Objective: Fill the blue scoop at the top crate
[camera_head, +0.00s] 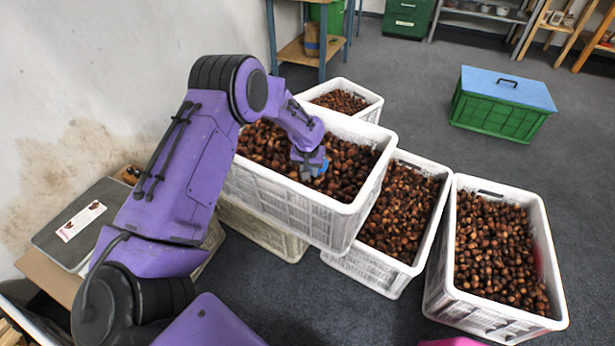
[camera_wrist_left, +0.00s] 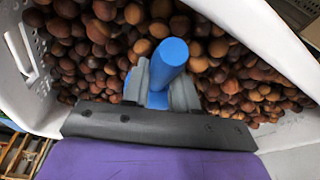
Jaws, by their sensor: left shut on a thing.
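The top crate (camera_head: 347,220) is white and stacked above other crates. It is filled with chestnuts (camera_head: 262,148). My left gripper (camera_head: 314,168) is over the chestnuts inside the top crate, and in the left wrist view (camera_wrist_left: 162,85) its fingers are shut on the blue scoop's handle (camera_wrist_left: 170,58). A small blue part of the scoop (camera_head: 322,167) shows beside the gripper in the head view. The scoop's bowl is hidden, so I cannot tell how much it holds. My right gripper is not in view.
Two more white crates of chestnuts stand right of the top crate, one beside it (camera_head: 372,270) and one farther right (camera_head: 488,322). A smaller crate (camera_head: 370,113) is behind. A green box with a blue lid (camera_head: 510,88) stands on open floor. The wall is at left.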

